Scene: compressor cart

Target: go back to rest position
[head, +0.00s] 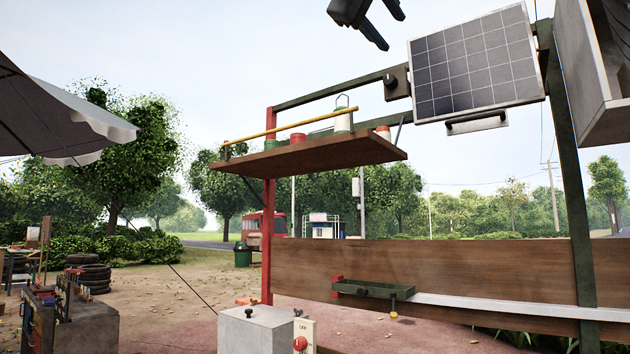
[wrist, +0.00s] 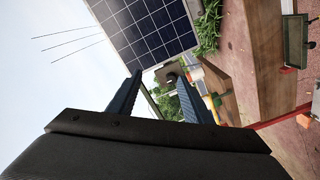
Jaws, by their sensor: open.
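My gripper (head: 384,22) shows at the top edge of the head view, up in the air above and left of the solar panel (head: 475,66). Its two dark fingers are apart with nothing between them. Most of my arm is out of the frame. In the wrist view my gripper (wrist: 160,90) points toward the lower edge of the solar panel (wrist: 148,30), with a gap between the fingers. A dark knob (head: 397,82) on the green rail beside the panel also shows beyond the fingers in the wrist view (wrist: 170,73).
A wooden shelf (head: 310,154) with several small containers hangs left of the panel. A grey box (head: 590,75) juts in at the upper right. A green tray (head: 373,290) is fixed on the lower board. A grey block (head: 256,332) stands in front. Open sky surrounds my gripper.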

